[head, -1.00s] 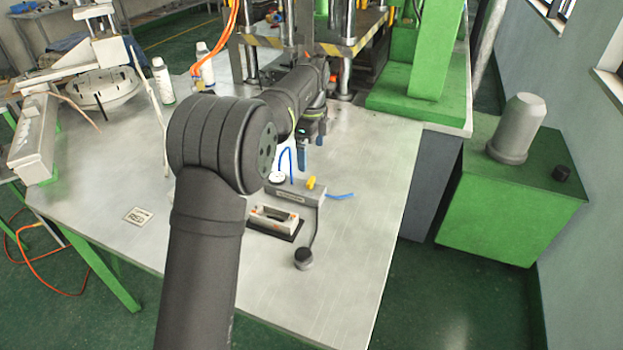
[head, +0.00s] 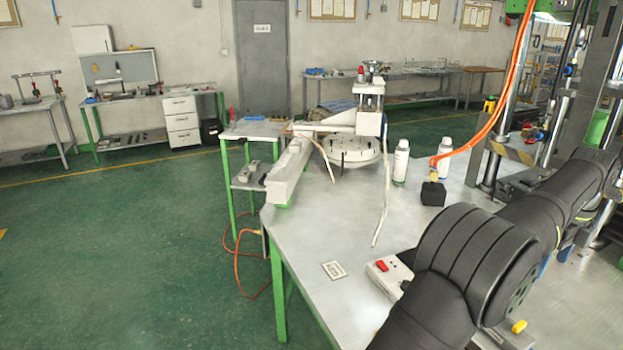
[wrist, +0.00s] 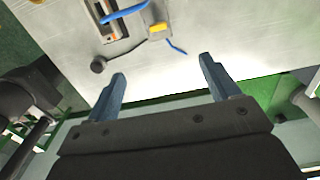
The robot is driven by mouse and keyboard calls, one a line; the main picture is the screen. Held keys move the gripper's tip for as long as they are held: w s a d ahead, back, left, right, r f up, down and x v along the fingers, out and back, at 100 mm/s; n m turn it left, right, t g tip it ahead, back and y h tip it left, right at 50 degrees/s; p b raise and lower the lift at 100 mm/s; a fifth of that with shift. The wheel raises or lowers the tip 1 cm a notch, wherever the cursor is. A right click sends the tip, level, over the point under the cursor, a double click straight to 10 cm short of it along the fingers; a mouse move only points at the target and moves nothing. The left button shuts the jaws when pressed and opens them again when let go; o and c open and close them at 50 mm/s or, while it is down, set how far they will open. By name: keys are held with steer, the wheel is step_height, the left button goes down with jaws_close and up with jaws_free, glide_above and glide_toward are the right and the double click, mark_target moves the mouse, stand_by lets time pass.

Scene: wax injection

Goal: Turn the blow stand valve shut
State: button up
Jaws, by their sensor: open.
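The yellow valve lever (wrist: 158,28) sits on the grey blow stand block (wrist: 156,14) at the top of the wrist view. It also shows at the lower right of the head view (head: 519,326), where my arm hides most of the stand. A short blue tube (wrist: 176,47) comes out beside the lever. My gripper (wrist: 162,68) is open and empty, its two blue fingers wide apart. In the wrist view the lever appears beyond the fingertips, between their lines, and nothing touches it. Whether the valve is open or shut I cannot tell.
A white box with a red switch (head: 381,266) stands next to the blow stand, partly behind my arm. A round black knob (wrist: 97,64) lies on the table near it. White bottles (head: 401,162) and a black block (head: 433,194) stand farther back.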

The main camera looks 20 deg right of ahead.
mark_target(521, 324)
steer(key=c, duration=0.4)
steer(key=f+m, duration=0.6)
steer(key=m, duration=0.6)
steer(key=f+m, duration=0.6)
steer(key=m, duration=0.6)
steer(key=f+m, duration=0.7)
steer(key=m, duration=0.5)
steer(key=shift+a, duration=0.2)
